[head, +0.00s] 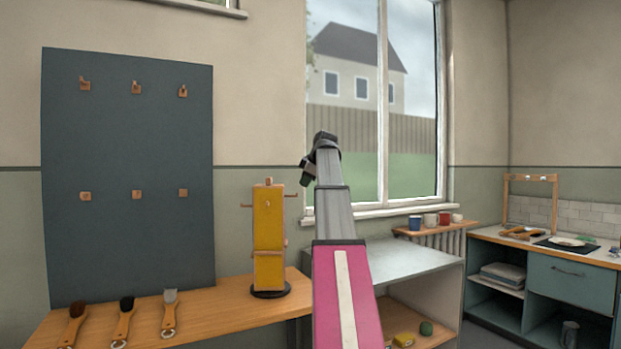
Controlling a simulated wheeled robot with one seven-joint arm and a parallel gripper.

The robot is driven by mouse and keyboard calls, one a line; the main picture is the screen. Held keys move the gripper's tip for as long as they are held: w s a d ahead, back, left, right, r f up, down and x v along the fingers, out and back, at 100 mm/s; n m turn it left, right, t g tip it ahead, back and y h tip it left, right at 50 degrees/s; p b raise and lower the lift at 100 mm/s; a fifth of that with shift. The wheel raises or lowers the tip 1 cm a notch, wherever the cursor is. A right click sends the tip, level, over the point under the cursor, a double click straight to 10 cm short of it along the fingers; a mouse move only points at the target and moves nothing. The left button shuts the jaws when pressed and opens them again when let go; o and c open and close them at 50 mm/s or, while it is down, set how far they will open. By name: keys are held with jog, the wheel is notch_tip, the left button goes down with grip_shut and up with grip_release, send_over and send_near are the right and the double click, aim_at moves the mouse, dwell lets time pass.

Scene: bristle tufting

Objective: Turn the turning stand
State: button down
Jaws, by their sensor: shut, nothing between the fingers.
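The turning stand (268,238) is a yellow upright block on a dark round base. Small wooden pegs stick out from its sides and front. It stands upright near the right end of the wooden bench and holds nothing that I can see. My gripper (307,175) is the small dark end of my raised arm, up and to the right of the stand in the picture. It is shut and empty, and appears apart from the stand. Its fingertips are small and partly hidden by my wrist.
Three brushes with wooden handles (123,322) lie on the bench (225,312) at left. A dark board (125,230) with several wooden hooks stands behind. A grey-topped cabinet (400,262) is at right, with mugs (444,218) on a shelf beyond. The bench between brushes and stand is clear.

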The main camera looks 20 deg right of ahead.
jog(key=w+f, duration=0.4)
jog(key=w, duration=0.3)
jog(key=shift+d+f, duration=0.15)
jog(key=shift+f, duration=0.05)
